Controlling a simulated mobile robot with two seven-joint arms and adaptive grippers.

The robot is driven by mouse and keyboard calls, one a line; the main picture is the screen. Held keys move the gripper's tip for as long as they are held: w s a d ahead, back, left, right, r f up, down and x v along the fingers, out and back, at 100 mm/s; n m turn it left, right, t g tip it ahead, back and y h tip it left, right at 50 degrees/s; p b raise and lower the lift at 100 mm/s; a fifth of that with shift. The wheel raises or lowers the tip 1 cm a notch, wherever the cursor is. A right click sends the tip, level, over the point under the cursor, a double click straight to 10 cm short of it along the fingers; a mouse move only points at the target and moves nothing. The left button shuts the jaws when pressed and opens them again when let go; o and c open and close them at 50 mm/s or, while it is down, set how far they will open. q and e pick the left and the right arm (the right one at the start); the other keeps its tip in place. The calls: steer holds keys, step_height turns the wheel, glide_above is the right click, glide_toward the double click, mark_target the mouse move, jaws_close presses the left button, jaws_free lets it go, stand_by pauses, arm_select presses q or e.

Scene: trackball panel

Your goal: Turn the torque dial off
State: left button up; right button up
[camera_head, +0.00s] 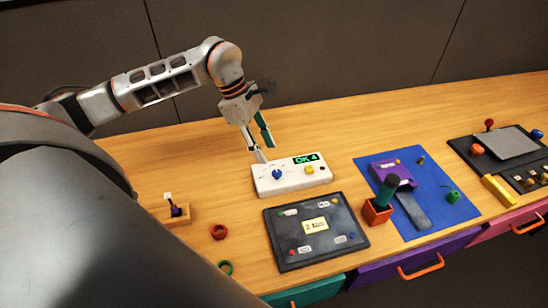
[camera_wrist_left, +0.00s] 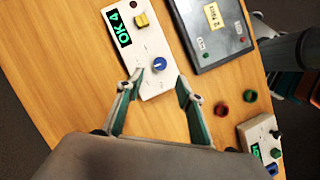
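A white box (camera_head: 292,187) with a green "OK 4" display (camera_head: 306,159) stands on the table. It carries a blue dial (camera_head: 277,174) and a yellow knob (camera_head: 309,169). In the left wrist view the blue dial (camera_wrist_left: 159,64) lies just beyond and between my fingertips. I cannot read a torque label. My left gripper (camera_head: 267,152) is at the box's back left, pointing down. Its fingers (camera_wrist_left: 158,83) are apart, with nothing between them, and do not visibly grip the dial. My right gripper is not in view.
A dark board (camera_head: 277,244) with a yellow note lies in front of the box. A blue mat (camera_head: 437,228) and red cup (camera_head: 376,212) are at right. Another white box with knobs (camera_wrist_left: 253,131) shows in the wrist view.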

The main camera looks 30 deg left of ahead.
mark_target(277, 172)
arm_select(q)
steer(key=shift+p+x, duration=0.45)
steer(key=shift+x, duration=3.4)
steer(key=shift+d, duration=0.1)
jaws_close()
